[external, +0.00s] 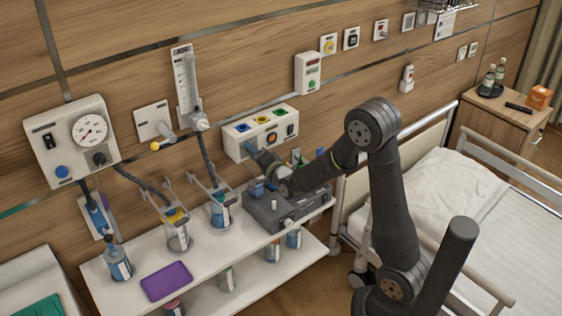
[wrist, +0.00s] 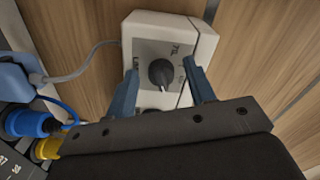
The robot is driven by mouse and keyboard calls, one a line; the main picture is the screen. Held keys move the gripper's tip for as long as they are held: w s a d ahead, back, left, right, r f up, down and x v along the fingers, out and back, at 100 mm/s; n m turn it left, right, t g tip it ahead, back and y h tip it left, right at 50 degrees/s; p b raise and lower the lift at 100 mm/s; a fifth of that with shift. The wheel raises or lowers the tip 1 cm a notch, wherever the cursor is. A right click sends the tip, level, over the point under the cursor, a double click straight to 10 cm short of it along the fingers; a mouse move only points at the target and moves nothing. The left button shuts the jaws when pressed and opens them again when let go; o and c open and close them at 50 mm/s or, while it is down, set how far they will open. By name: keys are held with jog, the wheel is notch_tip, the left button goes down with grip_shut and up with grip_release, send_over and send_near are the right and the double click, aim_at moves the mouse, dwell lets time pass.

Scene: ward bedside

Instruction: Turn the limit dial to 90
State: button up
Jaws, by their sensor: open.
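The limit dial (wrist: 162,74) is a round black knob on the grey face of a white box, seen in the wrist view. A light pointer line shows on it. Printed marks sit around it, one looking like 70; the exact setting is too small to tell. My gripper (wrist: 161,68) is open, with one blue finger on each side of the dial. Whether the fingers touch the knob I cannot tell. In the external view my gripper (external: 250,149) is close to a white wall box (external: 236,143), and the dial is hidden there.
A grey device (external: 267,212) stands on the white shelf (external: 130,295) below my gripper. Blue (wrist: 28,123) and yellow (wrist: 46,149) connectors and a grey cord (wrist: 85,62) lie left in the wrist view. Hoses and jars are left of the arm; the bed (external: 520,240) is right.

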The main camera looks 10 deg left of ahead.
jog(key=c, duration=0.9)
jog(key=shift+c, duration=0.2)
jog(key=shift+w+d+f+n, duration=0.1)
jog(key=shift+n, duration=2.85)
jog(key=shift+w+d+f+n, duration=0.1)
jog(key=shift+n, duration=2.9)
jog(key=shift+w+d+n, duration=0.1)
jog(key=shift+n, duration=2.85)
